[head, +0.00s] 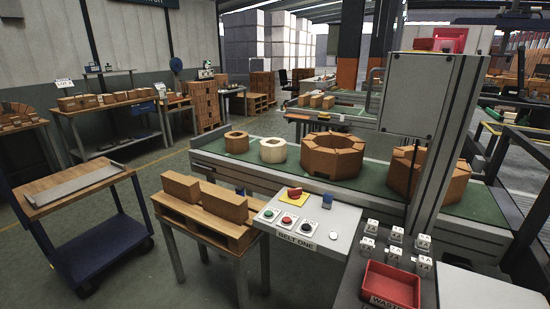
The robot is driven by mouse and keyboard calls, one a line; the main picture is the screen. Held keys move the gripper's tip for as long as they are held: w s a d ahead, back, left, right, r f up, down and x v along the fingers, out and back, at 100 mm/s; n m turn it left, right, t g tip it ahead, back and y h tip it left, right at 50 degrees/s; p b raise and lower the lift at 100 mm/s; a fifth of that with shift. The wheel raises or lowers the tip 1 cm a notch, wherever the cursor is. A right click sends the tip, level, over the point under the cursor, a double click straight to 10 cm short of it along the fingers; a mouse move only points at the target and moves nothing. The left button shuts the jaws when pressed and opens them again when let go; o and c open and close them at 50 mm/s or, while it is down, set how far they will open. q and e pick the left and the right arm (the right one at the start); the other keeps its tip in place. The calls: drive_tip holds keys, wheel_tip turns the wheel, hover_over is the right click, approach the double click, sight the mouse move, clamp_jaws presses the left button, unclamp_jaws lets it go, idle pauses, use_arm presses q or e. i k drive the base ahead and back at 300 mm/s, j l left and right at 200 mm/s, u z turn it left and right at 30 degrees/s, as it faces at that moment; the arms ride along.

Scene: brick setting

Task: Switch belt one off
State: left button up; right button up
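A pale control panel labelled BELT ONE (296,240) stands front centre. Along it sit a green button (268,213), a red button (287,219) and a black button or knob (307,228). Behind them is a larger red knob (294,192) on a yellow plate, and a small blue part (327,200) to its right. Behind the panel runs a green conveyor belt (300,170) carrying brick rings, the largest (410,170) at the right. From one frame I cannot tell whether the belt is running. Neither of my grippers shows.
A wooden bench (215,226) with long bricks stands left of the panel. A blue cart (95,245) with a wooden top stands further left. Right of the panel are several small white labelled blocks (396,234) and a red waste tray (390,287). A grey post and box (414,95) rise behind.

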sight(293, 194)
drive_tip(key=i+j+z, duration=0.1)
drive_tip(key=z, duration=0.35)
drive_tip(key=j+z, duration=0.15)
drive_tip(key=z, duration=0.3)
drive_tip(key=i+j+z, duration=0.1)
drive_tip(key=z, duration=0.35)
drive_tip(key=j+z, duration=0.2)
drive_tip(key=j, duration=0.5)
drive_tip(key=j+z, duration=0.15)
drive_tip(key=j, duration=0.5)
drive_tip(key=j+z, duration=0.2)
drive_tip(key=j, duration=0.5)
drive_tip(key=k+j+z, duration=0.2)
drive_tip(key=j, duration=0.45)
drive_tip(key=i, duration=0.05)
